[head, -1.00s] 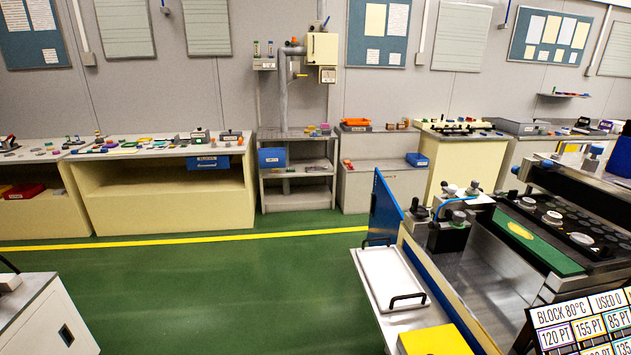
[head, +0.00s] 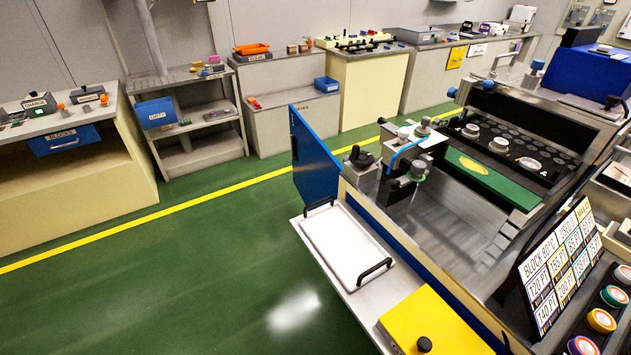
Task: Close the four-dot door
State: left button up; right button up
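No other panel in view shows a clear four-dot mark. Neither of my grippers is in the head view.
A white tray with black handles (head: 347,246) sits on a shelf in front of the blue panel, beside a yellow box (head: 437,322). Benches line the back wall. The green floor (head: 180,285) at left is clear.

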aim_at(317, 172)
jog(key=z, duration=0.3)
jog(key=i+j+z, duration=0.25)
jog(key=z, duration=0.15)
jog(key=i+j+z, duration=0.2)
jog(key=j+z, duration=0.2)
jog(key=i+j+z, duration=0.15)
jog(key=j+z, duration=0.25)
jog(key=i+j, duration=0.15)
jog(key=j, duration=0.5)
jog(key=i+j+z, duration=0.1)
jog(key=j, duration=0.5)
jog(key=i+j, duration=0.15)
jog(key=j, duration=0.5)
jog(key=i+j+z, duration=0.15)
jog(key=j, duration=1.1)
jog(key=i+j+z, duration=0.1)
jog(key=j, duration=0.6)
jog(key=i, duration=0.05)
